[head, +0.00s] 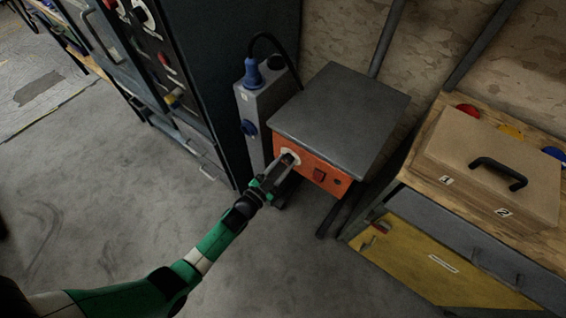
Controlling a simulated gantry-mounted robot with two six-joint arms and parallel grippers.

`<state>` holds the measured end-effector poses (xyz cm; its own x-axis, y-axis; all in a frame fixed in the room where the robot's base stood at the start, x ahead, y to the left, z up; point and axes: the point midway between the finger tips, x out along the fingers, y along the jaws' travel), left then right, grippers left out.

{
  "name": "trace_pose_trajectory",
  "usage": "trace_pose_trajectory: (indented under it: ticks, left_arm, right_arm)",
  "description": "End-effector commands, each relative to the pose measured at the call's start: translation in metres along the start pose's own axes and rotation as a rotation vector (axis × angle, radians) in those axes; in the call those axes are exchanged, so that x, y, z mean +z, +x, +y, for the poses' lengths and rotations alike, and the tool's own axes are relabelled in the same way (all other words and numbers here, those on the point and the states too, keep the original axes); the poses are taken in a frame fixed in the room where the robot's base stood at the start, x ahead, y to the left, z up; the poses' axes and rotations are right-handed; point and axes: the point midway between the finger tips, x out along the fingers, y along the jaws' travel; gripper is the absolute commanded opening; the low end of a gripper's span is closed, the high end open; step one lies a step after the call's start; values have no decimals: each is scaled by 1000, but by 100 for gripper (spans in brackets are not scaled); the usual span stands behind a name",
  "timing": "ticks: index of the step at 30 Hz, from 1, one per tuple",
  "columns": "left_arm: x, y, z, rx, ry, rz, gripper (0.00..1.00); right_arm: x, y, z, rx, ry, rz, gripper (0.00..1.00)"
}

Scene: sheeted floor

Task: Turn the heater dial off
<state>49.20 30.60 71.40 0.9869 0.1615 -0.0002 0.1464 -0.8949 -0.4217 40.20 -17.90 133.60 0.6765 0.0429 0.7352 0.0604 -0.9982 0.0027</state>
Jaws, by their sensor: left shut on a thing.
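The heater (340,112) stands in the middle of the head view, a box with a flat grey top and an orange front panel (319,174). The heater dial (289,154) is at the left of that panel, on a pale round plate, and is partly hidden by my gripper. My left gripper (284,163) reaches up to the dial from below left and is shut on it. The dial's exact pointing direction cannot be made out. A red switch (319,174) sits to the right of the dial on the same panel. My right gripper is not in view.
A grey socket box (250,108) with a blue plug and black cable stands left of the heater, beside a dark cabinet (225,70). A wooden bench at right holds a box with a black handle (498,172). The floor (300,265) in front is clear.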

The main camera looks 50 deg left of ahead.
Motion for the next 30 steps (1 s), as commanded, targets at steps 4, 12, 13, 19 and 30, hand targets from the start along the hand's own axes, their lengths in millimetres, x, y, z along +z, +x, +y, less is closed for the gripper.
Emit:
trace_pose_trajectory:
  ticks: [4, 12, 13, 19, 30]
  left_arm:
    - [-1, 0, 0, 0, -96, 1, 0]
    - [-1, 0, 0, 0, -201, 1, 0]
    - [-1, 0, 0, 0, -208, 1, 0]
    - [0, 0, 0, 0, -228, 2, 0]
    - [0, 0, 0, 0, -229, 1, 50]
  right_arm:
    - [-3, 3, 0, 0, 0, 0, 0]
    - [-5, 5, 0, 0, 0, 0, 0]
    - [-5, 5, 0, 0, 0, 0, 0]
    - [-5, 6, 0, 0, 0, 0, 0]
    - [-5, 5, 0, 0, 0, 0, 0]
